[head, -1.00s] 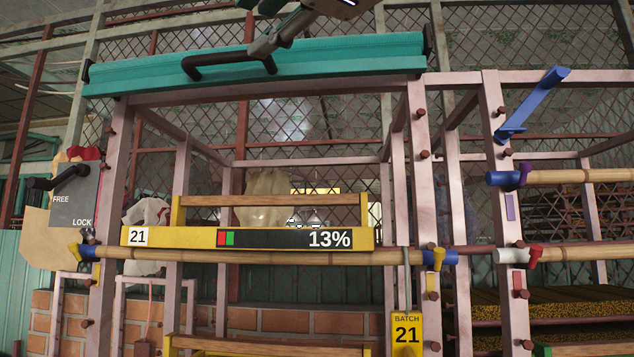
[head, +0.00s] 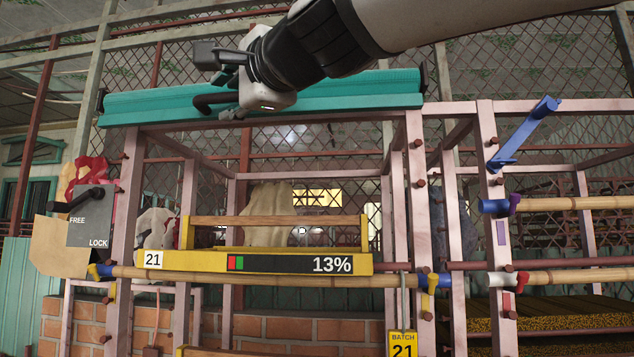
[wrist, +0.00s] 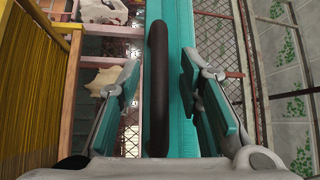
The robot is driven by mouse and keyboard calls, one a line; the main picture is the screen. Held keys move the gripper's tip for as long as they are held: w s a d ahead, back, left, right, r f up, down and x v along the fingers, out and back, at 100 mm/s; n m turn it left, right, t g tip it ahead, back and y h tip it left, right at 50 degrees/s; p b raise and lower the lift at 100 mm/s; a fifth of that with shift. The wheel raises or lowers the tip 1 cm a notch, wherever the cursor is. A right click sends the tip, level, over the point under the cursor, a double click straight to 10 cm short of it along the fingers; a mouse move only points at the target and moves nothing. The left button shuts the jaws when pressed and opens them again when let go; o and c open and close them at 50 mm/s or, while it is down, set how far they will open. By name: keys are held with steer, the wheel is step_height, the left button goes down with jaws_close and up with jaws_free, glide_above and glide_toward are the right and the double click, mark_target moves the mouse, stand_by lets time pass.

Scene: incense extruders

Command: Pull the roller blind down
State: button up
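The roller blind (head: 340,93) is a rolled teal tube with a teal bottom bar across the top of the pink frame. It is rolled up. A black handle (head: 206,103) sticks out from its bar, partly hidden behind my gripper (head: 226,84) in the head view. In the wrist view the handle (wrist: 158,85) runs upright between the two teal-padded fingers of my gripper (wrist: 158,88). The fingers are spread wide, with gaps on both sides of the handle. The blind's teal face (wrist: 182,100) lies behind it.
A grey FREE/LOCK panel (head: 92,218) with a black lever (head: 82,198) is on the left post. Below the blind are a yellow rack marked 21 and 13% (head: 205,261) and a bamboo pole (head: 250,279). A blue bracket (head: 527,133) juts out at right.

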steer(key=shift+w+a, duration=0.25)
steer(key=shift+w, duration=0.05)
jaws_close()
